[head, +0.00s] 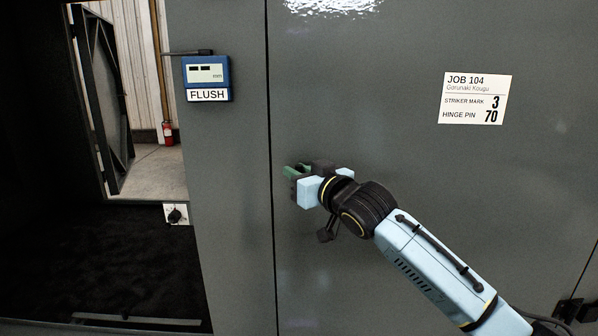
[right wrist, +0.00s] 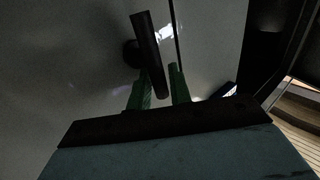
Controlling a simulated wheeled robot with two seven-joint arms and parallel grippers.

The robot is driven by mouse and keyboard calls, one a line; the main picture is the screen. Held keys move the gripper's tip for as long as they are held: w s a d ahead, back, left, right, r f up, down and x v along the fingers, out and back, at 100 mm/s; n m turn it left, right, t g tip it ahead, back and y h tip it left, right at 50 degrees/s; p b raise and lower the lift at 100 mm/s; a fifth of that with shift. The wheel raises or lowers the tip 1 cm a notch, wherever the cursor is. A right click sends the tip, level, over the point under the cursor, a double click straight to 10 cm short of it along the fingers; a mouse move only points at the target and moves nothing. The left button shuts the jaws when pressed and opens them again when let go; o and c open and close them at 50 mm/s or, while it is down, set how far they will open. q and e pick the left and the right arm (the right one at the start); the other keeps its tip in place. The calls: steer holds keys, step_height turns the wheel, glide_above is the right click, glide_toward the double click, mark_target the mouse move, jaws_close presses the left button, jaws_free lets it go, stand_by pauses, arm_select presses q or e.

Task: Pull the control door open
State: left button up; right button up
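The control door (head: 420,130) is a large dark grey panel in the head view. A thin dark seam runs down its left edge, and it looks shut or nearly so. Its handle, a dark bar (right wrist: 147,45) on a round mount, shows in the right wrist view. My right gripper (head: 291,172) is at the door near the seam. In the right wrist view its green fingers (right wrist: 160,85) stand apart, either side of the bar's lower end. A narrow gap seems to show beside the right finger. In the head view the gripper hides most of the handle. My left gripper is out of view.
A blue gauge (head: 207,77) labelled FLUSH sits on the grey post (head: 230,180) left of the seam. A white job label (head: 475,98) reads striker mark 3, hinge pin 70. Left of the post is a dark opening with a red fire extinguisher (head: 168,134) beyond.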

jaws_close()
